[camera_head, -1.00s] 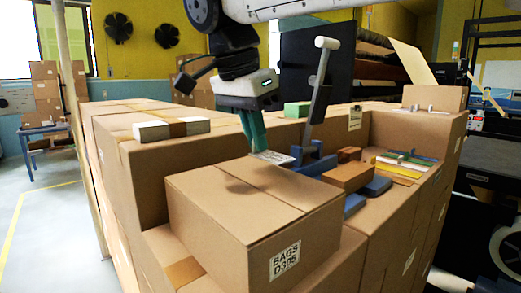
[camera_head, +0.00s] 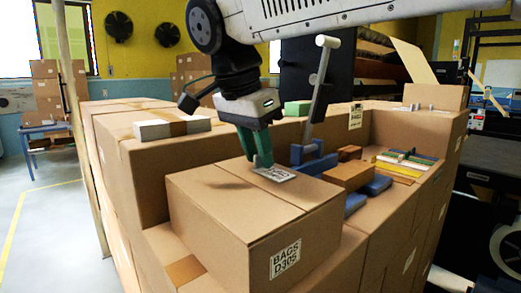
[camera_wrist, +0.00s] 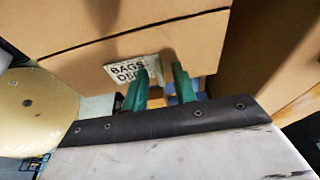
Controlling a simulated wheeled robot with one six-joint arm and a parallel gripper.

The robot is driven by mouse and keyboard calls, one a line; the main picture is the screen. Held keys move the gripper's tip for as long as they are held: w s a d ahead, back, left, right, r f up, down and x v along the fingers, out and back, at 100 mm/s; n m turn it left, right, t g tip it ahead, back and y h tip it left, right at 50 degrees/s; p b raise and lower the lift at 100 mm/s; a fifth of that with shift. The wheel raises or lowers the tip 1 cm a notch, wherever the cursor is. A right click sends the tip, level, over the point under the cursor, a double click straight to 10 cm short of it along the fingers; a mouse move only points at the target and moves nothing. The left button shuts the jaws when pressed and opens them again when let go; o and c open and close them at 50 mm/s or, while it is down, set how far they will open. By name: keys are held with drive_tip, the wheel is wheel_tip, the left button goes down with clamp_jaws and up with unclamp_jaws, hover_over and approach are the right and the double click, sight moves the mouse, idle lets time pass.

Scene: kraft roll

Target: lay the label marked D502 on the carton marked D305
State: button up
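The carton marked D305 (camera_head: 255,210) stands in front, its white "BAGS D305" tag on the front face. In the wrist view its brown top (camera_wrist: 75,62) fills the upper left. A small white label (camera_head: 274,173) lies on the carton's top near the far right edge. In the wrist view the label (camera_wrist: 123,70) reads "BAGS D5..", its right part hidden by a finger. My gripper (camera_head: 261,163) is just above the label. Its green fingers (camera_wrist: 165,72) stand apart in the wrist view, with nothing visibly pinched between them.
A grey lever on a blue base (camera_head: 311,100) stands right behind the gripper. A brown block (camera_head: 349,174) and blue pieces lie right of the carton. The near carton top is clear.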

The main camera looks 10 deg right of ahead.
drive_tip(key=v, duration=1.2)
drive_tip(key=shift+d, duration=0.1)
